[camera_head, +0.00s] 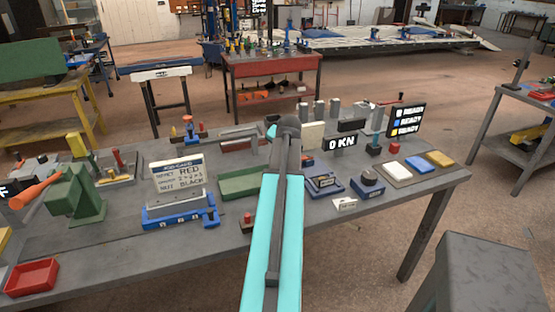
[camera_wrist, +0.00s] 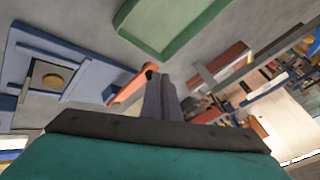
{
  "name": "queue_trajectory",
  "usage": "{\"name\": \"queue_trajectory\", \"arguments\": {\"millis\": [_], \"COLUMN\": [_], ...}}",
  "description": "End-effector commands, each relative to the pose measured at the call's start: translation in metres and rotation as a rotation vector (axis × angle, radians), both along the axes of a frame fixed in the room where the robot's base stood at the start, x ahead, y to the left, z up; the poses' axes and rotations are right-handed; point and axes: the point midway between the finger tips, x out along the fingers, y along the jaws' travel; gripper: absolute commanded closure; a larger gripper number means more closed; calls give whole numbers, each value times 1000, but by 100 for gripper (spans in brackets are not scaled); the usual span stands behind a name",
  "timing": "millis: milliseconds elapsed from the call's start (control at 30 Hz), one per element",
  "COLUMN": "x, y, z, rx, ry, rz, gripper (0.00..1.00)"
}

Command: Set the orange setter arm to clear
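In the wrist view an orange bar (camera_wrist: 131,89), which looks like the setter arm, slants up from beside a blue base plate (camera_wrist: 90,78). Its upper end is close to my gripper (camera_wrist: 160,76); I cannot tell whether they touch. My gripper's dark fingers stand close together and look shut, with nothing seen between them. In the head view a blue fixture (camera_head: 325,184) sits just right of my arm, with a small orange piece (camera_head: 307,161) behind it. My arm hides my gripper there. Any clear marking is too small to read.
A green tray (camera_head: 245,184) lies left of my arm and a blue stand with a text card (camera_head: 178,175) beyond it. A green press (camera_head: 75,195) with an orange handle is at far left. A dark-knobbed blue box (camera_head: 368,186) and coloured pads (camera_head: 397,170) lie right.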

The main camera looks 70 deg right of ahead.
Motion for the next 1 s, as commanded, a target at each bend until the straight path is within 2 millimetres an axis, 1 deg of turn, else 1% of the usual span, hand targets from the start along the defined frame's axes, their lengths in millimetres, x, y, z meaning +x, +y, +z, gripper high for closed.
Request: {"name": "queue_trajectory", "arguments": {"millis": [167, 367, 833, 1000], "x": [0, -1, -14, -10], "y": [-2, 5, 41, 50], "z": [1, 1, 2, 17], "rx": [-5, -5, -2, -4], "ry": [-2, -2, -2, -2], "rz": [-1, 0, 2, 2], "gripper": [100, 100, 100, 100]}}
